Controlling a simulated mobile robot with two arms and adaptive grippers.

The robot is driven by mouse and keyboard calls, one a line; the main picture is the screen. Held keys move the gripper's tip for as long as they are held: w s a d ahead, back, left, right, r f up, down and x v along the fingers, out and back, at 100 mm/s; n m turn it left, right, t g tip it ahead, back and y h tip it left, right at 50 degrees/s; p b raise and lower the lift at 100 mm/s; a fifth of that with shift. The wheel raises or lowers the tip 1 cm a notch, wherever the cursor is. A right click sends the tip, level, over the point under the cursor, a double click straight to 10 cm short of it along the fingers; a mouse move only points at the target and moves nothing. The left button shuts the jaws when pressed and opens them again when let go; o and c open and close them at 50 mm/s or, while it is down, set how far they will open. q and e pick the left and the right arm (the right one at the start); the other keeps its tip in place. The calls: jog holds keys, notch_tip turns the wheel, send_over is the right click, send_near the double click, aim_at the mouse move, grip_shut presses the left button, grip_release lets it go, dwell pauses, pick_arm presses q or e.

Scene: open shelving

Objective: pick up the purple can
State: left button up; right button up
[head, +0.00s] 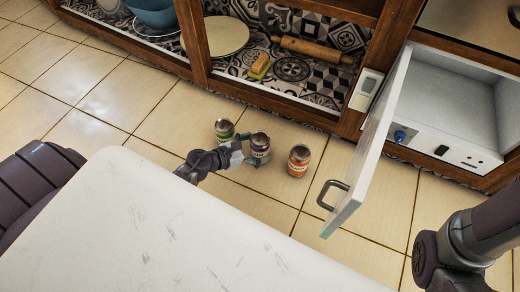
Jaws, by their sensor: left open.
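The purple can (260,145) stands on the tiled floor in front of the shelving, between a green-labelled can (224,129) at its left and an orange-labelled can (298,160) at its right. My left gripper (244,153) is open at the left side of the purple can, close to it. I cannot tell whether its fingers touch the can. The green can is partly hidden behind the gripper. My right arm comes in at the lower right, and its gripper is out of the picture.
The shelf behind holds a rolling pin (312,50), a sponge (259,66), a round board (222,36) and a blue bowl (155,15). Floor left of the cans is clear.

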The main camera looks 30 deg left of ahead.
pick_arm(q)
jog(key=shift+x, duration=1.05)
jog(key=shift+c, duration=0.2)
jog(key=c, duration=1.6)
jog(key=shift+o, duration=0.2)
jog(key=shift+r, duration=0.1)
